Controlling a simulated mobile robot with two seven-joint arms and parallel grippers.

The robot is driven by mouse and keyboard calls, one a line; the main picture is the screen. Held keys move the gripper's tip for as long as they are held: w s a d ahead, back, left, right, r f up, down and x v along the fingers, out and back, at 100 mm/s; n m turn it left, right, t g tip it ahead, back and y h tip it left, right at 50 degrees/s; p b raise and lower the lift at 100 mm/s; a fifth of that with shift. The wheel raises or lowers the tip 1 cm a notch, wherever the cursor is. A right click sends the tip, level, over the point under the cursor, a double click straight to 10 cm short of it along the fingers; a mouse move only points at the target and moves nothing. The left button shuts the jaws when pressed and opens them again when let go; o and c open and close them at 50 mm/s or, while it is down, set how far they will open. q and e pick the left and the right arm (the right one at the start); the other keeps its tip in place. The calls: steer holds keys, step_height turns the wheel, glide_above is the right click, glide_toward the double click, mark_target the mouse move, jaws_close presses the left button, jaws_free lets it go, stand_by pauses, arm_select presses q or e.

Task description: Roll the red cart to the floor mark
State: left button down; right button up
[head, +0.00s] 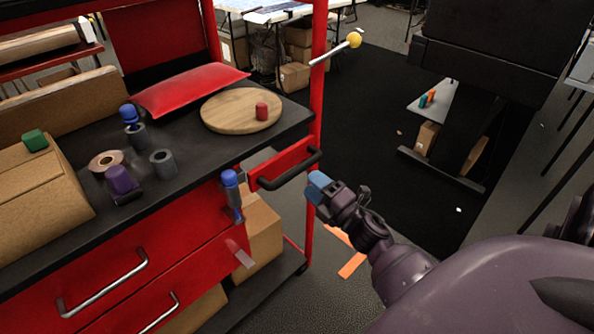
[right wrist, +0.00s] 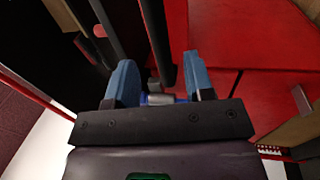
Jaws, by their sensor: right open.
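The red cart (head: 190,215) stands at the left of the head view, with a black top and red drawers. A black handle (head: 290,172) sticks out from a red plate at its right end. In the right wrist view my right gripper (right wrist: 158,70) is open, and a dark bar (right wrist: 157,40), apparently the handle, lies ahead between the fingertips. I cannot tell whether they touch. My left gripper is out of view.
On the cart top are a round wooden board (head: 225,118) with a red cylinder (head: 262,111), a red cushion (head: 188,90) and cardboard boxes (head: 40,195). A black stand (head: 458,135) is at the back right. The dark floor mat (head: 375,100) has clear room.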

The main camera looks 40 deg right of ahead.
mark_target(297, 171)
steer(key=shift+x, duration=3)
steer(key=shift+c, duration=0.4)
jaws_close()
